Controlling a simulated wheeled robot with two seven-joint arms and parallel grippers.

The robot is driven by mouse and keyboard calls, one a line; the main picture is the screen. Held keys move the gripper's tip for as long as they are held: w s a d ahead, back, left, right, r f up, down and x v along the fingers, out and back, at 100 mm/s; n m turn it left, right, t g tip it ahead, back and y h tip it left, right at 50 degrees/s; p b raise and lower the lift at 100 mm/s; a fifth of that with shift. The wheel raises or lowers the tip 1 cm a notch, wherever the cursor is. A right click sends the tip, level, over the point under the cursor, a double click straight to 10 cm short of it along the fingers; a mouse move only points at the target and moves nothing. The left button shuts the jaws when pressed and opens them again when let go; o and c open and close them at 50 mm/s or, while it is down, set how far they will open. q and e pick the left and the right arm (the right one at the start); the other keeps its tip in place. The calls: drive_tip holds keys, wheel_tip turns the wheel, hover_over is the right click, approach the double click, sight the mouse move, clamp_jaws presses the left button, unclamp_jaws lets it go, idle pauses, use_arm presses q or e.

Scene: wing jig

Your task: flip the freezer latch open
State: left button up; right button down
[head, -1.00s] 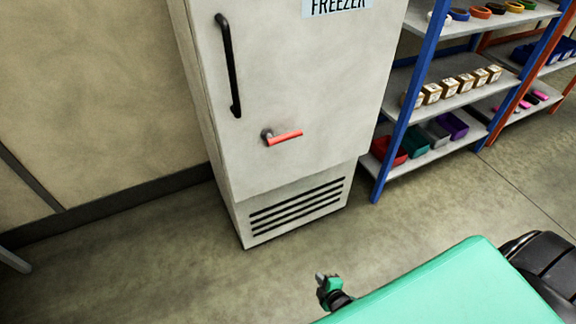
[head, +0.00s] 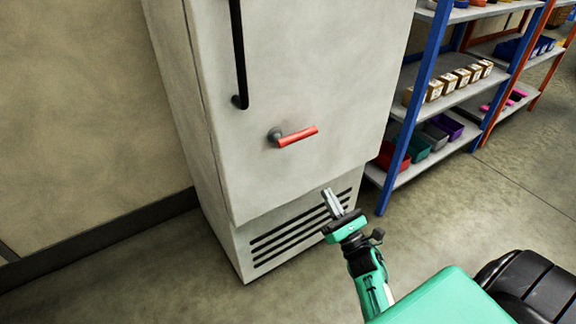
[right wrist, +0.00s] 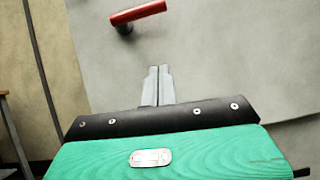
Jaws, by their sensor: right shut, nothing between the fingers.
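The freezer (head: 300,80) is a tall off-white cabinet with a shut door. Its latch (head: 298,136) is a red lever on a dark grey pivot, pointing right and slightly up, on the lower part of the door. In the right wrist view the red latch (right wrist: 138,13) shows at the top, beyond the fingertips. My right gripper (head: 328,192) is shut and empty, below and to the right of the latch in the head view and apart from it. Its closed fingers (right wrist: 158,70) also show in the right wrist view. My left gripper is not in view.
A black vertical handle (head: 239,50) is on the door, left of and above the latch. A vent grille (head: 295,232) is below the door. A blue-framed shelf (head: 412,90) with bins and small boxes stands close on the right. The floor at left is clear.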

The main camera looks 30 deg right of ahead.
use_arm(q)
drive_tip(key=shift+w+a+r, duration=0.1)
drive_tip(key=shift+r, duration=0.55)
use_arm(e)
drive_tip(key=shift+s+r+n+y, duration=0.1)
drive_tip(key=shift+r+n+y, duration=0.4)
drive_tip(key=shift+n, duration=0.2)
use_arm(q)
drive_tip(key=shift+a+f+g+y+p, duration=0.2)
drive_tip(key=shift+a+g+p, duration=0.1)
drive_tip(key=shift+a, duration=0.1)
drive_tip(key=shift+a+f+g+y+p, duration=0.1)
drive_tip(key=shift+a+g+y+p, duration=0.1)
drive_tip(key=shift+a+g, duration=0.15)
use_arm(e)
drive_tip(key=r+x, duration=0.1)
drive_tip(key=x, duration=0.5)
drive_tip(key=s+d+r+x, duration=0.1)
drive_tip(key=x, duration=0.5)
drive_tip(key=shift+a+r, duration=0.45)
drive_tip(key=shift+r, duration=0.05)
drive_tip(key=shift+w, duration=0.1)
